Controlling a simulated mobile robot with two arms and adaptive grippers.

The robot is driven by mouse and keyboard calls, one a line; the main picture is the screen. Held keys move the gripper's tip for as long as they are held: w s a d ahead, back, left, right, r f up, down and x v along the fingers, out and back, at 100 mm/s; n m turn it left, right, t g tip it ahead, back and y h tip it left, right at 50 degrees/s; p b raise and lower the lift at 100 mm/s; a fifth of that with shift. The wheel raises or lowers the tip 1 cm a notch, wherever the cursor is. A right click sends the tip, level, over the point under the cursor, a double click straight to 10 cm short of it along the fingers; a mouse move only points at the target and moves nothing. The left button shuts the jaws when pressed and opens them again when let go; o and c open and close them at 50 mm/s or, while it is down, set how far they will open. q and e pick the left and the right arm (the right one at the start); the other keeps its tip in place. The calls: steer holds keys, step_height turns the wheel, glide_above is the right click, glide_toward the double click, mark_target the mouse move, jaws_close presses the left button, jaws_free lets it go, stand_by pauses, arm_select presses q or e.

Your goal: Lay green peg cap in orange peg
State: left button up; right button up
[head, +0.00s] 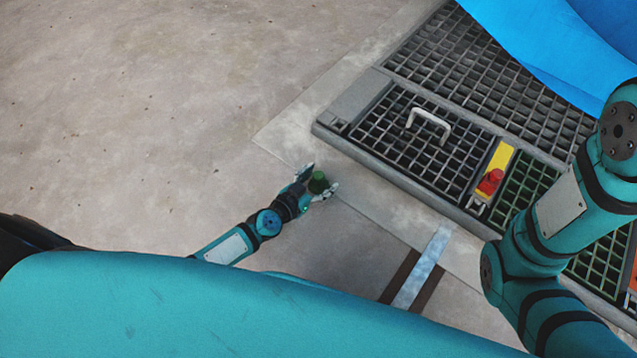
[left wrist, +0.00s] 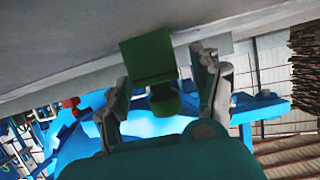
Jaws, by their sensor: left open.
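A dark green piece, which looks like the green peg cap (head: 318,184), is between the fingers of my left gripper (head: 321,179) in the head view. The left fingers are spread, one on each side of the cap. In the left wrist view the green cap (left wrist: 150,58) shows as a square block with a narrower round part below it, between and beyond the open fingers (left wrist: 166,100). Visible gaps lie beside it. What supports the cap is hidden. I cannot make out the orange peg for certain; a small orange patch (head: 633,278) shows at the head view's right edge. My right gripper is out of view.
A dark grated platform (head: 455,80) with a light handle (head: 428,124) lies right of the left gripper. A red knob (head: 490,182) sits on a yellow plate (head: 499,160). My right arm covers the lower right. A blue surface (head: 560,40) fills the top right. Bare floor (head: 150,120) is on the left.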

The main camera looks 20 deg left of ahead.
arm_select(q)
steer(key=c, duration=1.2)
steer(key=shift+c, duration=0.2)
steer(key=shift+r, duration=0.1)
